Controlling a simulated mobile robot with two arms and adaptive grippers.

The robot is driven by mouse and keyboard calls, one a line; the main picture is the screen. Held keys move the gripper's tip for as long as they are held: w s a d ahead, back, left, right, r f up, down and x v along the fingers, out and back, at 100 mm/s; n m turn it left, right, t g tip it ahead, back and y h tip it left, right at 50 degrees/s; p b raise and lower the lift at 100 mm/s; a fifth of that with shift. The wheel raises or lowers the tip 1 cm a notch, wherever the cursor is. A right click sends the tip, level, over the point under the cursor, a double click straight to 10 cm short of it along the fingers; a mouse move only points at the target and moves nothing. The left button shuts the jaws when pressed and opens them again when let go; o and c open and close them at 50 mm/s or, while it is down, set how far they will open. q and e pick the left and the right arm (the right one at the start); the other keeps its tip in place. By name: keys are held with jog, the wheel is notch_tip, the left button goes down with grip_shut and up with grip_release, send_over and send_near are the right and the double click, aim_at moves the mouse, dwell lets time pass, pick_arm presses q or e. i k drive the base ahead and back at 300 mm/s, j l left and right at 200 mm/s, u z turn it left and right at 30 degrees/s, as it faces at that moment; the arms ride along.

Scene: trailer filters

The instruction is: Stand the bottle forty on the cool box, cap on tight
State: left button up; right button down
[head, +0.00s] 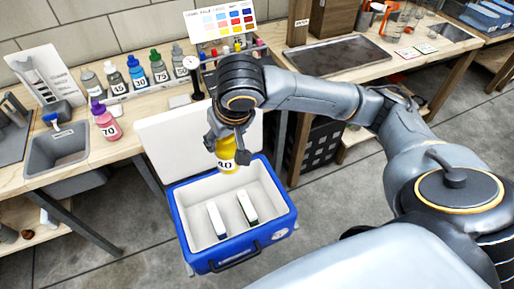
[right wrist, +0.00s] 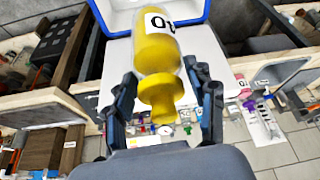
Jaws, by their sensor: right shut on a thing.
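My right gripper (head: 228,138) is shut on the yellow bottle forty (head: 227,161) near its cap end. It holds the bottle above the open blue cool box (head: 185,210), label end down and roughly upright. In the right wrist view the bottle (right wrist: 158,52) shows its number label, with its yellow cap (right wrist: 161,97) between the fingers. Whether the cap is tight cannot be told. The cool box's white lid (head: 170,138) stands open at the back. Two slim white packs (head: 216,220) stand inside the box. My left gripper is not in view.
The bench behind holds a row of numbered bottles (head: 137,76), a pink bottle 70 (head: 106,122), a sink (head: 58,150) and a colour chart (head: 226,20). A black crate (head: 316,142) stands under the bench. Grey floor (head: 335,205) lies right of the box.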

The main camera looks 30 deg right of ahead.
aim_at(233, 220)
jog(key=i+j+z, duration=0.1)
jog(key=z, duration=0.3)
jog(key=j+z, duration=0.4)
jog(key=i+j+z, duration=0.1)
jog(key=j+z, duration=0.15)
jog(key=z, duration=0.15)
jog(key=j+z, duration=0.4)
jog(key=j, duration=0.75)
